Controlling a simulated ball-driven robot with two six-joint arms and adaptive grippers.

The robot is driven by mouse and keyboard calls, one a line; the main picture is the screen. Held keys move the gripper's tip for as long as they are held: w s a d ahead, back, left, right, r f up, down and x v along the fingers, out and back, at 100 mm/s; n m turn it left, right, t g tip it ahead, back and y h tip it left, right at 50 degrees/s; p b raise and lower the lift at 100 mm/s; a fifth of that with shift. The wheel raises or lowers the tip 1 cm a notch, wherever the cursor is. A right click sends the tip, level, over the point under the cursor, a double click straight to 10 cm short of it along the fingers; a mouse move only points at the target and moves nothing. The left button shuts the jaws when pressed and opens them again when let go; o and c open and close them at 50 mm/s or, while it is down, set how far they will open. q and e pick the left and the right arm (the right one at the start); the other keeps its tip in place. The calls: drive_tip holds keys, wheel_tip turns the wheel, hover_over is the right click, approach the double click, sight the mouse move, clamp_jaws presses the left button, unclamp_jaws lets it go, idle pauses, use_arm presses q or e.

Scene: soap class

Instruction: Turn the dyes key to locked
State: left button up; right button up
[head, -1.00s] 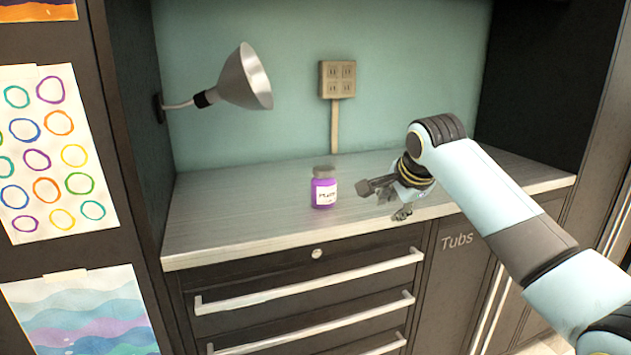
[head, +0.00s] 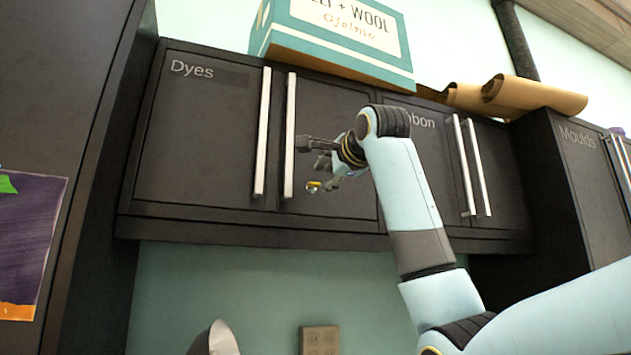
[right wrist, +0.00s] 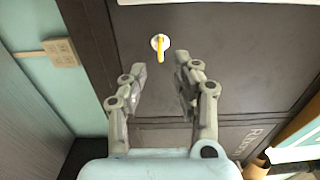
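The Dyes cabinet (head: 205,130) has dark doors with two long pale handles, and the doors look shut. A small yellow key (head: 313,186) sits low on the door right of the handles, just below my right gripper (head: 316,160). In the right wrist view, the yellow key (right wrist: 160,50) sits in a round pale lock, its bow running up and down the picture. My right gripper (right wrist: 161,75) is open and empty there, its fingertips either side of the key's line and just short of it. My left gripper is not in view.
A teal box (head: 335,35) and rolled brown paper (head: 515,95) lie on top of the cabinets. The Ribbon cabinet's handles (head: 470,165) and the Moulds cabinet (head: 590,150) are to the right. A lamp (head: 215,340) and a wall socket (head: 320,340) are below.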

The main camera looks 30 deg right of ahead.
sight(316, 184)
drive_tip(key=p+x, duration=0.1)
drive_tip(key=x, duration=0.4)
drive_tip(key=shift+w+r+p, duration=0.1)
drive_tip(key=shift+w+p, duration=0.15)
drive_tip(key=shift+p, duration=0.1)
drive_tip(key=shift+w+d, duration=0.15)
drive_tip(key=shift+w, duration=0.25)
clamp_jaws()
